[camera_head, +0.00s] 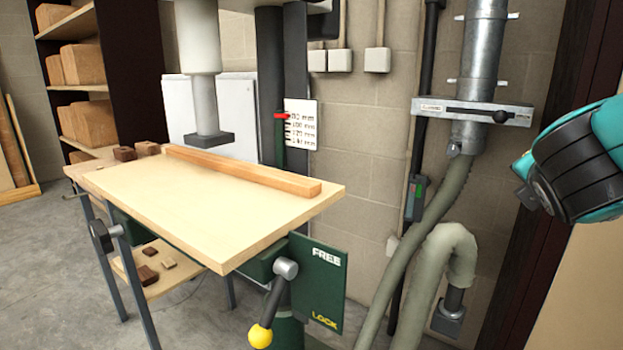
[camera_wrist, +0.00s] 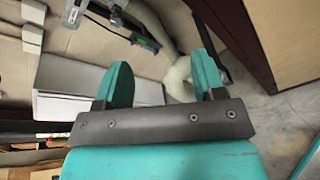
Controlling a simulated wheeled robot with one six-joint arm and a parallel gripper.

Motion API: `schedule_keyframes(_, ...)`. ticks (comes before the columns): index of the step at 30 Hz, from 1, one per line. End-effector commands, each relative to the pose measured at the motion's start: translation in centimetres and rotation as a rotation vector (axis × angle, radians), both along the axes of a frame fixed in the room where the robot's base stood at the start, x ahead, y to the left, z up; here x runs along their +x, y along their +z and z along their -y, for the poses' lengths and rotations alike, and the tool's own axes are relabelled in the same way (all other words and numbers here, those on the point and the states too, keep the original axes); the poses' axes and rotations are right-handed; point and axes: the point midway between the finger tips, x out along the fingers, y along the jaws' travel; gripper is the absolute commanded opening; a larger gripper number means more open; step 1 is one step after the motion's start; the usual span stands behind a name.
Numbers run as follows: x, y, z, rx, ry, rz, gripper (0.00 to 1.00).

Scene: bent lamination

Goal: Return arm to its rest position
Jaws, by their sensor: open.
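My gripper (camera_wrist: 162,72) shows in the wrist view, with its two teal fingers wide apart and nothing between them. Behind the fingers, a grey hose and a wall appear, and no object touches the fingers. In the head view, a teal and black part of my arm (camera_head: 580,165) is raised at the right edge. It is well to the right of the worktable and apart from it. The rest of my arm is outside the head view.
A machine table (camera_head: 235,222) holds a long wooden strip (camera_head: 240,170) beneath a grey press head (camera_head: 207,138). A green FREE/LOCK plate (camera_head: 318,280) and yellow-knobbed lever (camera_head: 260,336) are at its front. A grey hose (camera_head: 430,235) and metal duct (camera_head: 477,85) stand between table and arm.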

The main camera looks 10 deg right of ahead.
Motion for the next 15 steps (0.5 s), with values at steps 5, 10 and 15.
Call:
schedule_keyframes(5,0.1,-3.6,-3.5,0.366,-0.024,0.033,0.63)
schedule_keyframes(10,-1.0,-7.5,-9.4,0.835,-0.117,0.003,0.63)
schedule_keyframes(15,-5.2,-10.5,-18.2,1.346,-0.362,-0.164,0.63)
